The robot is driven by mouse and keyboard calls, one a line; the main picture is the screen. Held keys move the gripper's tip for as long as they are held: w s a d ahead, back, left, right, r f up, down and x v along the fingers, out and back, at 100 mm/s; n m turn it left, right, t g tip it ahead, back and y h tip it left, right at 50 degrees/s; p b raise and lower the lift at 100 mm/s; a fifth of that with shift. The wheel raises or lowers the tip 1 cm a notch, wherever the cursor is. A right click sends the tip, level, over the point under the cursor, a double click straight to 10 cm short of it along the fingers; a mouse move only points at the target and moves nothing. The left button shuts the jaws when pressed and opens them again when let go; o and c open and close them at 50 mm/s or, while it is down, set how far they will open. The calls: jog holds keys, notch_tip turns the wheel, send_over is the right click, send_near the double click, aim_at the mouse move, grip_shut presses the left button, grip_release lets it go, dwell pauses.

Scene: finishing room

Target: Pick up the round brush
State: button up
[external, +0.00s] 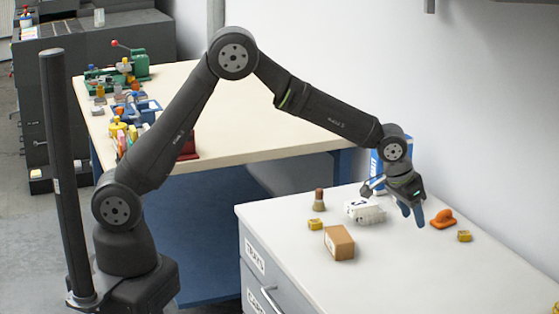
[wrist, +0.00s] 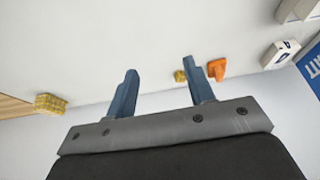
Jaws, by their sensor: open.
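The round brush (external: 318,200) stands upright on the white worktop, with a dark reddish-brown upper part and a paler lower part. It is near the back left of the worktop in the external view. I cannot make it out in the wrist view. My gripper (external: 412,214) is above the worktop, well to the right of the brush, with its blue fingers pointing down. The fingers are apart and empty, as the wrist view also shows (wrist: 160,67).
A white package (external: 365,211) lies between brush and gripper, with a blue-and-white box (external: 377,172) behind. A yellow block (external: 314,224) and brown carton (external: 339,242) are in front of the brush. An orange object (external: 442,219) and another yellow block (external: 464,236) are right of the gripper.

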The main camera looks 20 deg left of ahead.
jog(key=shift+o, duration=0.9)
jog(key=m+g+y, duration=0.2)
jog(key=m+g, duration=0.1)
jog(key=m, duration=0.4)
send_near(318, 189)
jog(key=f, duration=0.6)
jog(key=shift+s+d+f, duration=0.25)
jog(key=shift+s+d, duration=0.05)
jog(key=shift+d, duration=0.05)
jog(key=shift+w+d+f, duration=0.1)
jog(key=shift+w+f, duration=0.05)
jog(key=shift+f, duration=0.85)
jog(key=shift+w+f, duration=0.15)
jog(key=shift+f, duration=0.85)
jog(key=shift+w+d+f, duration=0.1)
jog(key=shift+w+f, duration=0.05)
jog(key=shift+f, duration=0.85)
jog(key=c, duration=1.1)
